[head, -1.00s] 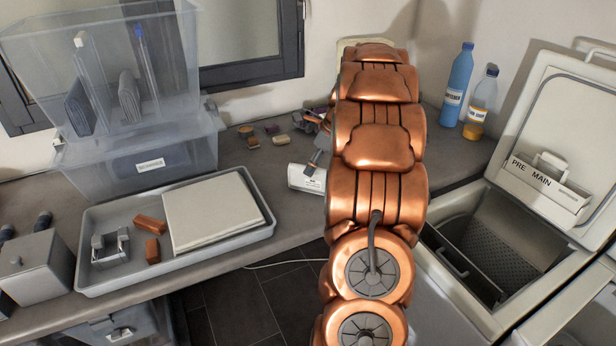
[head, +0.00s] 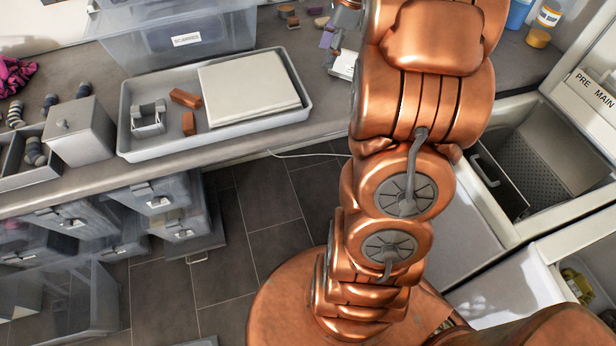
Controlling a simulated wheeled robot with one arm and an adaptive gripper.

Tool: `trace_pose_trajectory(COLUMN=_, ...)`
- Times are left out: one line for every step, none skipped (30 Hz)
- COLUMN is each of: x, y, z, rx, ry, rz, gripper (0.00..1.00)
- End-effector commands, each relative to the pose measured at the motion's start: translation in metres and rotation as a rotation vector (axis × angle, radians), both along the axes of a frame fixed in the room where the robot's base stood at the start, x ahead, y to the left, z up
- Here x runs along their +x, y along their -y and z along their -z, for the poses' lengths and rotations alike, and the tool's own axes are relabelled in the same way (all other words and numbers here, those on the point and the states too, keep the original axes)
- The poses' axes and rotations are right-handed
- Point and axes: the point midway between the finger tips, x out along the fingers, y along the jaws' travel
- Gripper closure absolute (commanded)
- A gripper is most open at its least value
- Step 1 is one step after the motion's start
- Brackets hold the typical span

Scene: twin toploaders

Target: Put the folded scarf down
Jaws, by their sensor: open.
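My gripper (head: 336,46) shows only in part at the top of the head view, beside my copper arm, over the far counter. It is open; the arm hides much of it. I cannot make out a folded scarf clearly in or under it. A clear bin with a label that seems to read scarves (head: 228,38) stands on the counter at the upper left, with dark blue cloth dimly visible inside. A crumpled magenta cloth (head: 14,76) lies at the far left edge.
A grey tray (head: 137,98) holds a flat pale slab (head: 250,88), reddish-brown blocks and a grey holder. A grey lidded box (head: 78,132) stands left of it. An open toploader (head: 520,150) is at the right. Small items lie at the back.

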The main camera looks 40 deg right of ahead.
Motion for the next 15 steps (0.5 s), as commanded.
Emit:
trace_pose_trajectory(x=-0.005, y=-0.027, z=-0.001, rx=-0.016, ry=-0.005, rz=-0.104, gripper=0.40)
trace_pose_trajectory(x=-0.009, y=-0.040, z=-0.002, rx=-0.030, ry=-0.004, rz=-0.167, gripper=0.40)
trace_pose_trajectory(x=-0.015, y=-0.058, z=-0.002, rx=-0.044, ry=-0.006, rz=-0.248, gripper=0.40)
trace_pose_trajectory(x=-0.020, y=-0.070, z=-0.001, rx=-0.051, ry=-0.009, rz=-0.310, gripper=0.40)
trace_pose_trajectory(x=-0.026, y=-0.082, z=-0.001, rx=-0.063, ry=-0.011, rz=-0.373, gripper=0.40)
trace_pose_trajectory(x=-0.033, y=-0.098, z=-0.002, rx=-0.077, ry=-0.009, rz=-0.455, gripper=0.40)
trace_pose_trajectory(x=-0.039, y=-0.110, z=0.000, rx=-0.085, ry=-0.011, rz=-0.519, gripper=0.40)
trace_pose_trajectory(x=-0.046, y=-0.121, z=0.001, rx=-0.092, ry=-0.014, rz=-0.581, gripper=0.40)
trace_pose_trajectory(x=-0.055, y=-0.135, z=0.001, rx=-0.106, ry=-0.012, rz=-0.665, gripper=0.40)
trace_pose_trajectory(x=-0.062, y=-0.146, z=0.002, rx=-0.114, ry=-0.012, rz=-0.727, gripper=0.40)
trace_pose_trajectory(x=-0.070, y=-0.156, z=0.004, rx=-0.120, ry=-0.015, rz=-0.790, gripper=0.40)
trace_pose_trajectory(x=-0.081, y=-0.168, z=0.005, rx=-0.130, ry=-0.015, rz=-0.875, gripper=0.40)
trace_pose_trajectory(x=-0.089, y=-0.177, z=0.006, rx=-0.139, ry=-0.012, rz=-0.938, gripper=0.40)
trace_pose_trajectory(x=-0.097, y=-0.185, z=0.008, rx=-0.145, ry=-0.013, rz=-1.001, gripper=0.40)
trace_pose_trajectory(x=-0.110, y=-0.196, z=0.011, rx=-0.151, ry=-0.015, rz=-1.086, gripper=0.40)
